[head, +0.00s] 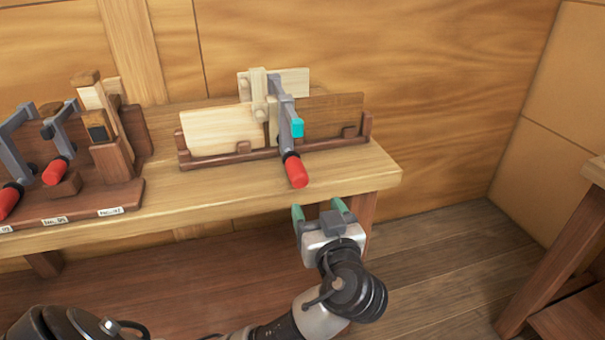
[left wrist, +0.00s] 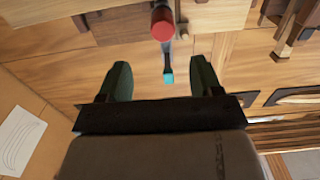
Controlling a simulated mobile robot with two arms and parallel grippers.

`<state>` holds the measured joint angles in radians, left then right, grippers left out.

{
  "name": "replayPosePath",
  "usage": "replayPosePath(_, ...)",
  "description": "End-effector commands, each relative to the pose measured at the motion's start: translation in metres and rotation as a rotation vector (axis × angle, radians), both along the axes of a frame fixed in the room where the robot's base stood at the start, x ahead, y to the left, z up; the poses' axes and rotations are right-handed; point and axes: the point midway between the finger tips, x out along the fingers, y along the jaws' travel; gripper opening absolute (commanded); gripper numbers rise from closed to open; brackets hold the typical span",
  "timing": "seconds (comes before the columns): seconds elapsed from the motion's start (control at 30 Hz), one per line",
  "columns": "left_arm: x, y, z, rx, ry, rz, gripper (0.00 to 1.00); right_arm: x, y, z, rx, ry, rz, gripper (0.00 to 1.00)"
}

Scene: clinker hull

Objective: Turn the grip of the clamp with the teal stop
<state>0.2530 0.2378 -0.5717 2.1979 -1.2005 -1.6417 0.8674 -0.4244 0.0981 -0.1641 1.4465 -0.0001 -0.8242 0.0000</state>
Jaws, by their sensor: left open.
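The clamp (head: 284,125) with the teal stop (head: 297,128) stands on the planking jig on the bench. Its red grip (head: 296,171) points toward me over the bench's front edge. My left gripper (head: 324,208) is open and empty, in front of and below the grip, apart from it. My right gripper is not in view.
Two more clamps with red grips (head: 57,171) hang on a labelled wooden rack (head: 75,208) at the left. Pale and dark boards (head: 222,128) sit in the jig. The bench (head: 385,174) ends at the right, with open floor beyond. Another wooden table (head: 565,250) stands at the far right.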

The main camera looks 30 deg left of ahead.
Motion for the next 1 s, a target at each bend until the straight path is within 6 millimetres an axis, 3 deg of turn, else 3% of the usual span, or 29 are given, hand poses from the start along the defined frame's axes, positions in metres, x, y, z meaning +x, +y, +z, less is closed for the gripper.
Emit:
replayPosePath(0.5,0.057,0.068,0.0,0.003,0.004,0.002,0.65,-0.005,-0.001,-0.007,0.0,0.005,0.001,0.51)
replayPosePath(0.97,0.065,0.077,-0.001,-0.001,0.005,0.0,0.65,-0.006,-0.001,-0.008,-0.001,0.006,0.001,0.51)
replayPosePath(1.0,0.065,0.077,-0.001,-0.001,0.005,0.0,0.59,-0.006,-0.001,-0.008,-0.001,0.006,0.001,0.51)
